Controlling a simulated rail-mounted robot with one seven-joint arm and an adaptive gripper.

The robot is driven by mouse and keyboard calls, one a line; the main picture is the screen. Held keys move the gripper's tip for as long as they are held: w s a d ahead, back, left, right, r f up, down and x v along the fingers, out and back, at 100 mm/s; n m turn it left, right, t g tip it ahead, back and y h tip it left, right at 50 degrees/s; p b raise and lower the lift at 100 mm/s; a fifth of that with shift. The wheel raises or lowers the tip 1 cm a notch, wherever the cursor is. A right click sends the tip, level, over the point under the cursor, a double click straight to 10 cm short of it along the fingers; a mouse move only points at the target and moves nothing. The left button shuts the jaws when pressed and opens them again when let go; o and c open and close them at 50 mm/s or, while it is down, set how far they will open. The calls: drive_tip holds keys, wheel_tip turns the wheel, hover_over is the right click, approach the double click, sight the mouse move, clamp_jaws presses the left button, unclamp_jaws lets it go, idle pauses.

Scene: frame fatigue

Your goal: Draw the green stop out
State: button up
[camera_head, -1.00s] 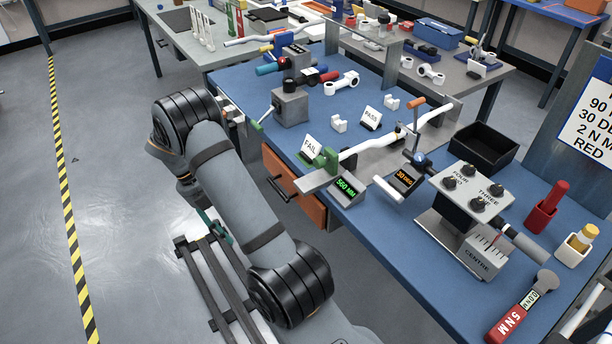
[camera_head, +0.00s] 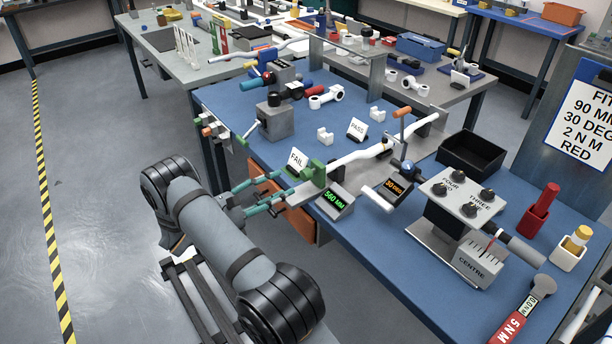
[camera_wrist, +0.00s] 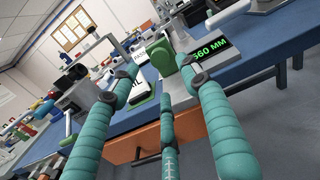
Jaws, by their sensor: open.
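The green stop (camera_head: 313,172) is a small green block on the near end of the grey rail (camera_head: 290,192), beside the 560 MM display (camera_head: 337,201). A white bent bar (camera_head: 365,153) runs away from it. In the wrist view the green stop (camera_wrist: 187,72) shows upper centre, beyond the fingers. My gripper (camera_head: 274,194) has teal fingers spread open, pointing at the rail's near end, just short of the stop. The gripper (camera_wrist: 165,82) also shows in the wrist view, with nothing between its fingers.
The FAIL card (camera_head: 295,160) stands just left of the stop. An orange drawer (camera_head: 301,222) is below the bench edge, under my fingers. The 30 DEG display (camera_head: 393,188) and a grey knob box (camera_head: 463,194) stand to the right.

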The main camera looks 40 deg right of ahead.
sight(304, 178)
drive_tip(key=d, duration=0.3)
drive_tip(key=d+p, duration=0.1)
drive_tip(key=d, duration=0.5)
drive_tip(key=shift+s+d+p, duration=0.3)
drive_tip(key=shift+s+d, duration=0.1)
drive_tip(key=c, duration=0.3)
drive_tip(key=c, duration=0.8)
drive_tip(key=shift+f, duration=0.1)
clamp_jaws()
drive_tip(key=shift+s+a, duration=0.1)
